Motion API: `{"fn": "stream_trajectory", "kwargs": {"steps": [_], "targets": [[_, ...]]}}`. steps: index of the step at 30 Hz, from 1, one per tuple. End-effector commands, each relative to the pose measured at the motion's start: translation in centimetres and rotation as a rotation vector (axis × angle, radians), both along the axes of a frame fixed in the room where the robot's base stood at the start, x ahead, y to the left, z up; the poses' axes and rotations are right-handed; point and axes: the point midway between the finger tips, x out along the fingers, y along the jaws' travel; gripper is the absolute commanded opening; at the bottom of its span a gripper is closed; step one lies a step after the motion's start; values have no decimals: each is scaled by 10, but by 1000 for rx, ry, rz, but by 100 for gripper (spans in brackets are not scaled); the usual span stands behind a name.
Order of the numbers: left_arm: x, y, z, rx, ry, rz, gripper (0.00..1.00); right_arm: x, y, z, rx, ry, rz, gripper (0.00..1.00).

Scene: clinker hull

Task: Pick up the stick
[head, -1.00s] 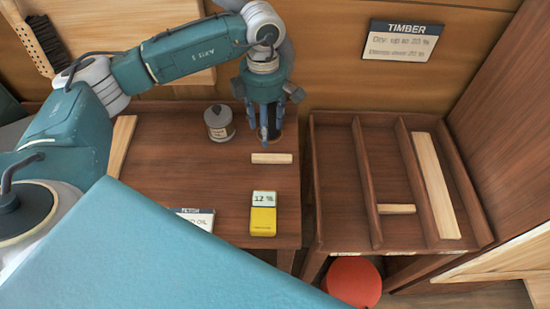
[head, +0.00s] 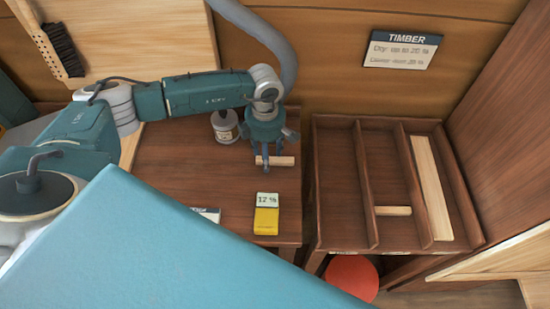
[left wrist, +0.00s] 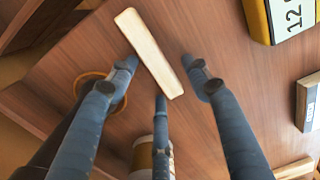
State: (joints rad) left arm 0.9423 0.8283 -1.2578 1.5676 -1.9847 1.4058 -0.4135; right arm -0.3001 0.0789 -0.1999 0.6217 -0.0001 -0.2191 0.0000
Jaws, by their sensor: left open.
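The pale wooden stick (head: 286,161) lies flat on the brown table, and also shows in the left wrist view (left wrist: 147,48). My left gripper (head: 265,163) is open, pointing down over the stick, and hides part of its left half in the head view. In the left wrist view the blue fingers (left wrist: 160,85) are spread around the near end of the stick, with no finger clearly closed on it. I cannot tell whether the lower finger touches it. My right gripper is not in view.
A yellow moisture meter (head: 266,220) reading 12 % and a small label (head: 207,214) lie in front. A can (head: 225,127) stands behind left. At right, a divided tray (head: 337,243) holds another short stick (head: 393,211) and a long board (head: 432,188). A timber sign (head: 403,46) hangs behind.

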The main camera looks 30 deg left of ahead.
Motion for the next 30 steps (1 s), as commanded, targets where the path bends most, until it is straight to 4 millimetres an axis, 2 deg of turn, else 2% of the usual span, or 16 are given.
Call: {"fn": "stream_trajectory", "kwargs": {"steps": [3,5,9,10,23,26,30], "targets": [[0,0,0,0,0,0,49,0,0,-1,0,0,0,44],[0,0,0,0,0,0,39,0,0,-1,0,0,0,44],[0,0,0,0,0,0,11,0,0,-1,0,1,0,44],[0,0,0,0,0,0,9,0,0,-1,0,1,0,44],[1,0,3,0,-1,1,9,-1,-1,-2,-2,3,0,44],[1,0,9,1,-2,1,9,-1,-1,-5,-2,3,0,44],[2,0,27,0,-4,1,9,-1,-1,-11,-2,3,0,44]]}}
